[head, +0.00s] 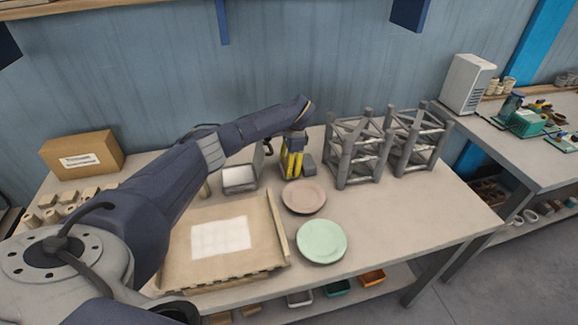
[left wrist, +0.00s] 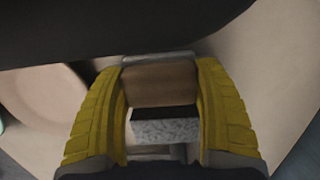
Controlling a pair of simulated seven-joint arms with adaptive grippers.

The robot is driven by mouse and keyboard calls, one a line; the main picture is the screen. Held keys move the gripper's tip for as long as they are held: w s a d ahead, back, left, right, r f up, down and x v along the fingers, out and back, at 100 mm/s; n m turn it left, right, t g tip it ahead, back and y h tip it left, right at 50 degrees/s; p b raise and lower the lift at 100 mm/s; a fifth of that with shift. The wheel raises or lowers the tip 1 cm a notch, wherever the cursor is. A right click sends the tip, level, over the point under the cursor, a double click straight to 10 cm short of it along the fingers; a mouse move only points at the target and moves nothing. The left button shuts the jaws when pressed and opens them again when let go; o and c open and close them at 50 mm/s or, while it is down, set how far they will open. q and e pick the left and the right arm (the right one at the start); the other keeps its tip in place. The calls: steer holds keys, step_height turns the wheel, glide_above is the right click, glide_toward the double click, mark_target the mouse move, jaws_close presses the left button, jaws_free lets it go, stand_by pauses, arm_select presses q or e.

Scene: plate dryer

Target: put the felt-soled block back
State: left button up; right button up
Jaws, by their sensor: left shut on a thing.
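My left gripper (head: 292,172) points down near the back of the workbench, behind the pink plate. In the left wrist view its two yellow fingers (left wrist: 165,115) are shut on the felt-soled block (left wrist: 160,85), which has a brown body and a speckled grey part (left wrist: 165,131). The block is mostly hidden by the fingers in the head view. A small dark grey piece (head: 309,164) shows just right of the fingers; I cannot tell whether it belongs to the block. My right gripper is not in view.
A pink plate (head: 304,197) and a green plate (head: 321,241) lie in front of the gripper. Grey racks (head: 357,150) stand to the right. The bench's right front is clear.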

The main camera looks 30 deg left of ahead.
arm_select(q)
steer(key=shift+f, duration=0.15)
steer(key=o, duration=1.6)
steer(key=r, duration=0.4)
steer(key=w+d+r, duration=0.1)
steer(key=r, duration=0.7)
steer(key=shift+w+d+r, duration=0.15)
steer(key=shift+w, duration=0.05)
